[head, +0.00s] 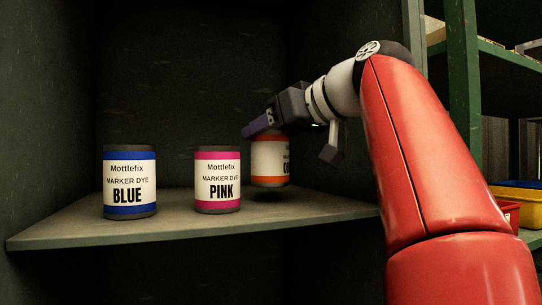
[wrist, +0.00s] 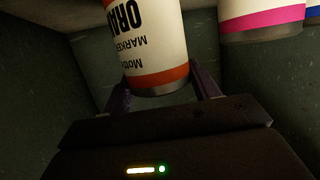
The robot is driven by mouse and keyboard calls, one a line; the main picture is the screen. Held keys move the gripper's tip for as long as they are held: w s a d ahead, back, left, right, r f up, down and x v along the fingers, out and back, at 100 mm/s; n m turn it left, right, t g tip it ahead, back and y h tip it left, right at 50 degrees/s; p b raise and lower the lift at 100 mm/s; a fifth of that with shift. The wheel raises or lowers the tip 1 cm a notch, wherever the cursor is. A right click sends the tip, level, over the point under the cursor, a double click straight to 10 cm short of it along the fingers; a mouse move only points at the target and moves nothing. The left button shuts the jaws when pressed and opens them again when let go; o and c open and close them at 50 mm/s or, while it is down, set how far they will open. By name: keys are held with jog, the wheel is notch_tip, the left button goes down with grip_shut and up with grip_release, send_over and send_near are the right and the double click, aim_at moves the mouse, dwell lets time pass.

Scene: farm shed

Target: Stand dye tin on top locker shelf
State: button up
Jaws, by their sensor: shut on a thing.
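My gripper (head: 262,132) is shut on the orange-banded dye tin (head: 269,161), gripping it near its top. The tin is upright, just right of the pink tin and slightly farther back; a dark shadow lies under it, and it looks a little above the shelf (head: 250,213). In the wrist view the orange tin (wrist: 150,45) appears upside down between the two fingers, with part of "ORANGE" readable.
The pink tin (head: 217,180) and the blue tin (head: 130,183) stand upright on the same shelf, to the left. The locker's dark walls (head: 45,100) close in the sides and back. Green racking (head: 463,80) and coloured bins (head: 518,197) stand outside at right. Shelf right of the orange tin is clear.

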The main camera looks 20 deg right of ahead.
notch_tip(320, 180, down, 2)
jog(key=shift+f+b, duration=0.1)
jog(key=shift+b, duration=0.4)
jog(key=shift+w+f, duration=0.1)
jog(key=shift+f, duration=0.2)
jog(key=shift+w+r, duration=0.1)
jog(key=o, duration=1.3)
